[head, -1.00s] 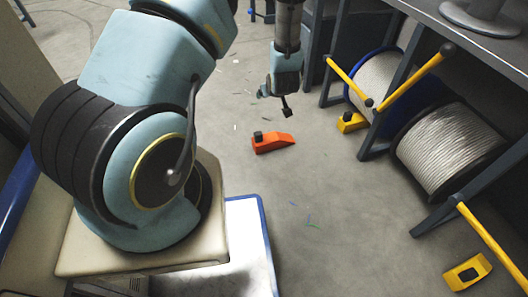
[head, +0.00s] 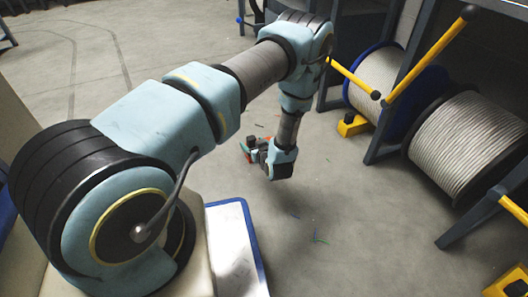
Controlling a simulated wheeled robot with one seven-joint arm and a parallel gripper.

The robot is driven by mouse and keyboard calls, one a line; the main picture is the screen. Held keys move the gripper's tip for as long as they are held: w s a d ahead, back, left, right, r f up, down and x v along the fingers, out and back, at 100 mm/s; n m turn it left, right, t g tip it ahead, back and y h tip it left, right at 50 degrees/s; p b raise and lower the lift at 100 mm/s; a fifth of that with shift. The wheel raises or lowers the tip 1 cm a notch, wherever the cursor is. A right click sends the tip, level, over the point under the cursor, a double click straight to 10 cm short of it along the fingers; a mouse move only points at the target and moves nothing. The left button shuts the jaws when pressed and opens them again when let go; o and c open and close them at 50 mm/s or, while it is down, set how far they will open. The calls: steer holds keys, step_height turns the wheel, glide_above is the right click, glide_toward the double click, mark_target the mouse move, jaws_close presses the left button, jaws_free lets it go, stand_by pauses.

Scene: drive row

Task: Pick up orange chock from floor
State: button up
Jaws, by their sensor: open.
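The orange chock (head: 244,147) lies on the floor in the middle of the head view. Only small orange parts of it show; my gripper hides most of it. My gripper (head: 255,154) is open and points down and to the left, right at the chock in the picture. Its dark fingers overlap the chock. I cannot tell whether they touch it or whether the chock is between them.
Two cable reels (head: 468,145) stand at the right in a dark metal frame with yellow bars (head: 430,55). A yellow chock (head: 353,125) sits by the far reel, and another yellow piece (head: 508,284) is at the lower right. Floor around the orange chock is mostly clear.

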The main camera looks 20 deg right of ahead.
mark_target(249, 137)
steer(key=b+x, duration=0.1)
steer(key=x, duration=0.1)
steer(key=b+x, duration=0.1)
steer(key=x, duration=0.1)
steer(key=b+x, duration=0.2)
steer(key=shift+w+d+f, duration=0.15)
steer(key=shift+w+d, duration=0.1)
steer(key=shift+w, duration=0.15)
jaws_close()
stand_by(0.4)
stand_by(0.7)
